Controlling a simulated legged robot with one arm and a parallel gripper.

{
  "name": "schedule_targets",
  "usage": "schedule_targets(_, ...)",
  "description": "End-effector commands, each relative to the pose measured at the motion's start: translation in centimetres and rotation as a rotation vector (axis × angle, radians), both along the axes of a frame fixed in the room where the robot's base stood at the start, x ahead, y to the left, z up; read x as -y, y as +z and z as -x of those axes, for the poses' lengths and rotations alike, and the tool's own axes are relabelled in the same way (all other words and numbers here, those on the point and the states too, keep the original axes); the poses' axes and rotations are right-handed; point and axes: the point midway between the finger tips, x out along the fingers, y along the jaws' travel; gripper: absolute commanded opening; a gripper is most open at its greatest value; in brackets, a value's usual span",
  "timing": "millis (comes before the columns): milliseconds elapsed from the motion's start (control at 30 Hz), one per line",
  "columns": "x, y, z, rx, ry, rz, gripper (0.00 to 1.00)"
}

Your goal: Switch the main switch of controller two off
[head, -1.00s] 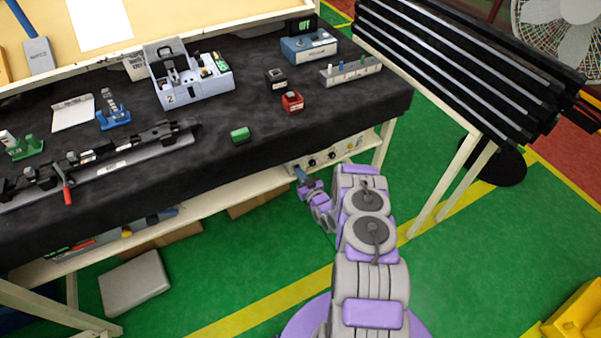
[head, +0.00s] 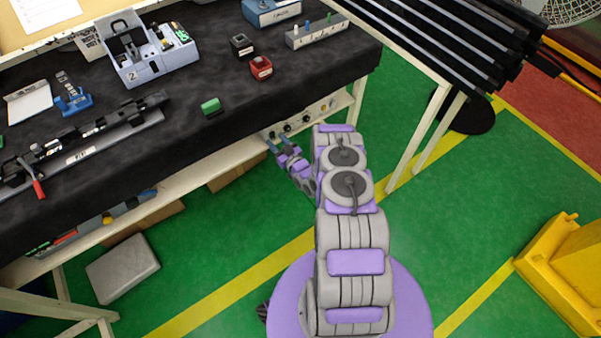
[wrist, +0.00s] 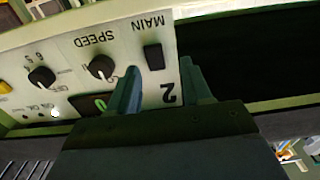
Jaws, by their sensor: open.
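Controller two is a pale panel (head: 305,118) on the shelf under the bench; its front also shows upside down in the wrist view (wrist: 70,60), with a "2" label. Its black main switch (wrist: 153,57) sits beside the word MAIN. Which way the rocker is tipped is too small to tell. My gripper (wrist: 159,67) is open and empty, its two fingers on either side of the switch in the picture. I cannot tell whether they touch the panel. In the head view my gripper (head: 271,144) is at the controller's left end.
A speed knob (wrist: 102,67) and another knob (wrist: 42,77) are beside the switch. The black-covered bench top (head: 190,120) overhangs the shelf. A bench leg (head: 357,100) stands right of the controller. Green floor (head: 450,190) is open to the right.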

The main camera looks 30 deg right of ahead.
Motion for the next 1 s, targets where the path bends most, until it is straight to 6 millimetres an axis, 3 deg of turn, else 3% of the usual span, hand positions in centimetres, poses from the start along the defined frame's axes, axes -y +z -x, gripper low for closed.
schedule_targets(1000,0.2,-1.6,7.0,-0.020,-0.006,-0.009,0.49)
